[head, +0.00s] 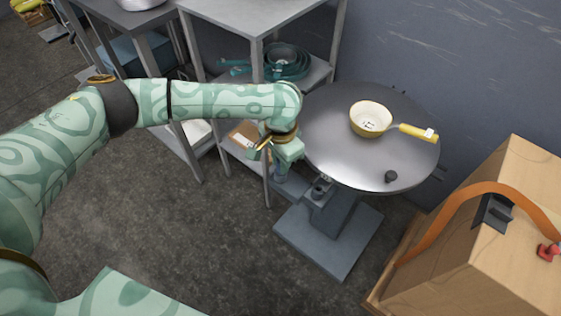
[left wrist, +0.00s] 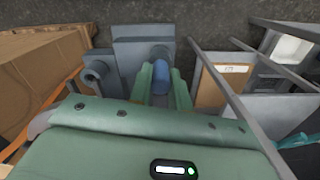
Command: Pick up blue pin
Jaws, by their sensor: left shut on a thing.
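My left gripper (head: 281,168) is beside the left edge of the round grey table (head: 330,160), below the level of its top, and points down. In the left wrist view its two green fingers (left wrist: 161,88) are closed on a blue pin (left wrist: 161,72). The pin's rounded end shows between the fingers; the rest is hidden. In the head view only a small bluish bit shows under the fingers. My right gripper is in neither view.
A metal shelf (head: 250,14) with teal pans is behind the arm. A wooden box (head: 500,250) with an orange strap stands at right.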

